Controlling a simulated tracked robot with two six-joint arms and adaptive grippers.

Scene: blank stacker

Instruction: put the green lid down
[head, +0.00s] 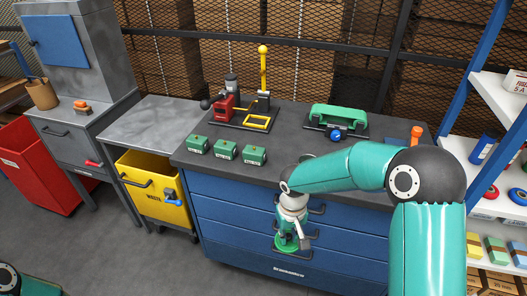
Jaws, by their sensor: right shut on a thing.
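My right arm reaches in from the right and hangs its gripper (296,240) down in front of the blue drawers of the workbench. The gripper is shut on a small green thing (281,250), which looks like the green lid. The fingers partly cover it, and it is held in front of the bench, below the level of the dark top. My left gripper is out of view; only a piece of my left arm shows at the lower left corner.
On the workbench (285,158) stand three green boxes (226,150), a red device (224,106) with a yellow post, and a green device (338,119) with a blue knob. A yellow waste bin (140,192) is left of the drawers. Shelves stand at right.

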